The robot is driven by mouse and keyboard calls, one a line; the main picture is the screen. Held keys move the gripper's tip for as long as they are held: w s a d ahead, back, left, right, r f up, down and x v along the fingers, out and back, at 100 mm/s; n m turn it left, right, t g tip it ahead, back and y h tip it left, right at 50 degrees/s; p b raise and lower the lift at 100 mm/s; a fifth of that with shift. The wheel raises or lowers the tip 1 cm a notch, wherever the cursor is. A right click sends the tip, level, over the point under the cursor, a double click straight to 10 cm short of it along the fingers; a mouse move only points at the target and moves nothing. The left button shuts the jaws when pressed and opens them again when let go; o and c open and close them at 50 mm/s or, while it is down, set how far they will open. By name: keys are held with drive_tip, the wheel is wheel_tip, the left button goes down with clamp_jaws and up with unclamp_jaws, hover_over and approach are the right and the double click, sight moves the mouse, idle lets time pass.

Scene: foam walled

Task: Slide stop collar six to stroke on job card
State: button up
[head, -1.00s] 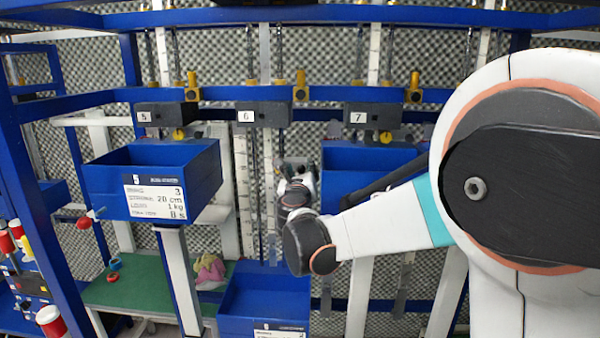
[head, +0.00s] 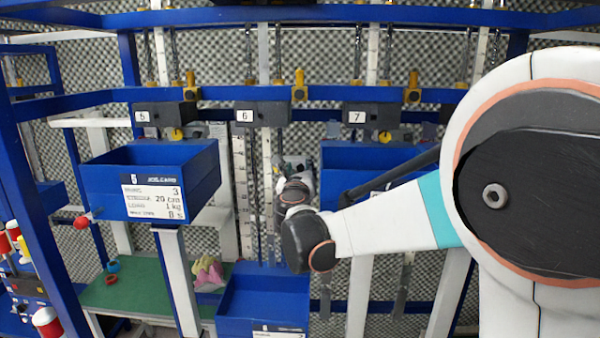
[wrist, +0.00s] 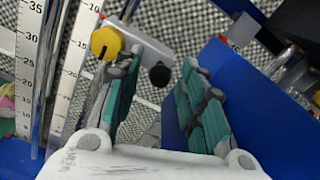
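The stop collar on station six shows in the wrist view as a grey block with a yellow knob (wrist: 106,42) and a black knob (wrist: 160,75). It sits by the upright rods, beside the scale (wrist: 75,70). My gripper (wrist: 158,75) is open, with its teal finger pads apart. The left finger overlaps the collar in the picture; I cannot tell whether they touch. In the head view my gripper (head: 298,172) is partly hidden by my wrist, in front of station six's rods. The job card of bin six (head: 280,333) is cut off by the lower edge.
Bin five (head: 150,165) stands at left, with its card (head: 153,198) facing me. Bin six (head: 265,292) is low in the centre. Another blue bin (head: 365,158) is close to the right of my gripper. Number plates five, six and seven hang on the blue crossbeam (head: 340,94).

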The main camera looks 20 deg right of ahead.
drive_tip(key=shift+s, duration=0.15)
drive_tip(key=v, duration=1.2)
